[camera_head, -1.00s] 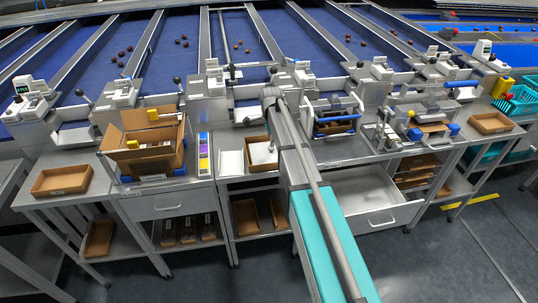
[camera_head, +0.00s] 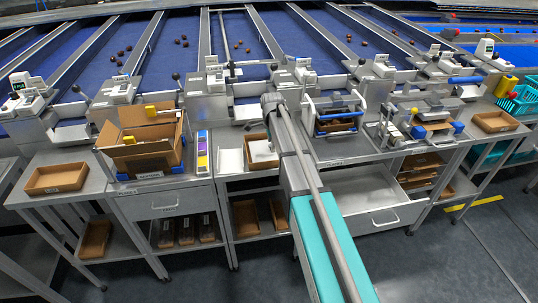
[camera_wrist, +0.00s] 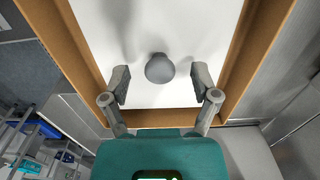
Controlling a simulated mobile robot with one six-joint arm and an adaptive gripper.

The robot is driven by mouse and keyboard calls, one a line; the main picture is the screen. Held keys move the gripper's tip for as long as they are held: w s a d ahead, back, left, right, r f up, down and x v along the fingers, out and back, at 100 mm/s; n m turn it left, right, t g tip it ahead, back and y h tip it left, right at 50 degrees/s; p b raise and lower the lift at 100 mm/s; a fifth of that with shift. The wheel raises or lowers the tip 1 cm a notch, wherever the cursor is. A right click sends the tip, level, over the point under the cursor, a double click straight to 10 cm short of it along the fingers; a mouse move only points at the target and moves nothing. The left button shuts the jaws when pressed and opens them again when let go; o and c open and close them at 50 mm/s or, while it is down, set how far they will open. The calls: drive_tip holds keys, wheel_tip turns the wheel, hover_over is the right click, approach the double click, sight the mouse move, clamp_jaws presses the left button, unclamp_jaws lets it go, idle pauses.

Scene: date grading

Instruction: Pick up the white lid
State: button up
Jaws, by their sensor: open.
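The white lid (camera_wrist: 125,35) lies flat inside a brown open tray (camera_wrist: 52,40) in the wrist view, with a round grey knob (camera_wrist: 160,68) standing up from it. It also shows in the head view as a small white patch (camera_head: 262,151), partly hidden behind my arm. My gripper (camera_wrist: 161,84) is open and empty over the lid's near part. Its two fingers are spread on either side of the knob, with a gap on each side. I cannot tell how far the fingertips are above the lid.
The tray walls stand close around the lid. A cardboard box (camera_head: 171,160) and a small brown tray (camera_head: 58,178) stand to the left on the bench. A holder with blue handles (camera_head: 337,122) stands to the right. An open drawer (camera_head: 360,196) juts out below.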

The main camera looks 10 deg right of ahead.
drive_tip(key=shift+f+b, duration=0.3)
drive_tip(key=shift+f, duration=0.2)
drive_tip(key=shift+c, duration=0.3)
drive_tip(key=c, duration=1)
drive_tip(key=shift+r, duration=0.2)
wheel_tip(320, 180, up, 3)
drive_tip(key=p, duration=0.3)
drive_tip(key=s+r+p, duration=0.3)
drive_tip(key=s, duration=0.1)
drive_tip(key=s+r+p, duration=0.3)
drive_tip(key=s, duration=0.2)
drive_tip(key=s+r+p, duration=0.3)
drive_tip(key=s+p, duration=0.1)
drive_tip(key=s, duration=0.1)
drive_tip(key=shift+a+r, duration=0.1)
drive_tip(key=shift+r, duration=0.25)
